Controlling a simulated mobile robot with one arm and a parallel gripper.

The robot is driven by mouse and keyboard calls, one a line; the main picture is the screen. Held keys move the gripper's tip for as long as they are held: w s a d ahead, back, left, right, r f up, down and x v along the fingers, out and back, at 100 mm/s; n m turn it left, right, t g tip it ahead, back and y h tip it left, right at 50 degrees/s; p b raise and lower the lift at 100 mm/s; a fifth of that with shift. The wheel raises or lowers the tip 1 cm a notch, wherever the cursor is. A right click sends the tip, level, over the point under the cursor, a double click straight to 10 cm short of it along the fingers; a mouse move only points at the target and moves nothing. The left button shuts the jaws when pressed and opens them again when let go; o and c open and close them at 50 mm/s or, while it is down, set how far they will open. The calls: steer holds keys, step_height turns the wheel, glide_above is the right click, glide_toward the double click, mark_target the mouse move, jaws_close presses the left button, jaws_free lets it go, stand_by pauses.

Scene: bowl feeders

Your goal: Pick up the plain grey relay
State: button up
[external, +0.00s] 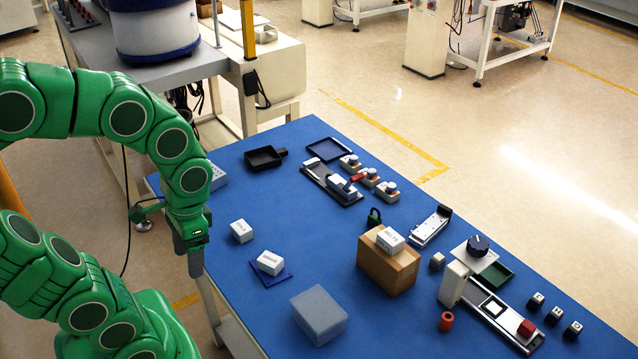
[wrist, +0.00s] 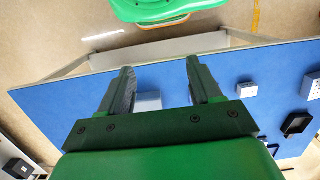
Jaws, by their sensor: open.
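Three small pale grey relay-like blocks with dark marks on top show in the external view. One (external: 242,231) lies on the bare blue table, one (external: 270,262) on a dark blue pad (external: 284,276), one (external: 390,240) on a wooden block (external: 375,267). I cannot tell which is the plain one. My gripper (external: 196,268) points down at the table's left edge, apart from all three. In the wrist view my gripper (wrist: 160,82) is open and empty. A pale block (wrist: 148,101) shows beyond, between its fingers; another (wrist: 247,89) is to the right.
A larger plain grey block (external: 318,314) stands near the table's front. A black tray (external: 265,157) and dark blue tray (external: 330,149) lie at the back. Fixtures, a green padlock (external: 374,217) and a red-orange cylinder (external: 446,321) fill the right side. The table's middle is fairly clear.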

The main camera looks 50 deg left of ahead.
steer(key=w+d+f+n+h, duration=0.1)
steer(key=w+d+n+h, duration=0.25)
steer(key=w, duration=0.95)
steer(key=w+d+f+n+h, duration=0.15)
steer(key=w+d, duration=0.25)
steer(key=w, duration=0.9)
steer(key=w+d+f+n+h, duration=0.1)
steer(key=w+d+n+h, duration=0.25)
steer(key=w, duration=0.95)
steer(key=w+f+n+t+h, duration=0.1)
steer(key=w+f+n, duration=0.1)
steer(key=w+f, duration=0.35)
steer(key=w+f+n+h, duration=0.2)
steer(key=w+f, duration=0.1)
steer(key=w, duration=0.6)
steer(key=n+h, duration=0.2)
steer(key=n, duration=0.3)
glide_toward(441, 261)
steer(key=shift+d+f+t, duration=0.2)
steer(key=shift+d, duration=0.4)
steer(key=shift+d+f+t, duration=0.2)
steer(key=shift+d, duration=0.35)
steer(key=shift+f+n, duration=0.25)
steer(key=shift+f, duration=0.05)
steer(key=shift+d+f, duration=0.1)
steer(key=shift+d, duration=0.15)
steer(key=shift+x, duration=3.75)
steer(key=c, duration=1.1)
steer(key=shift+o, duration=0.2)
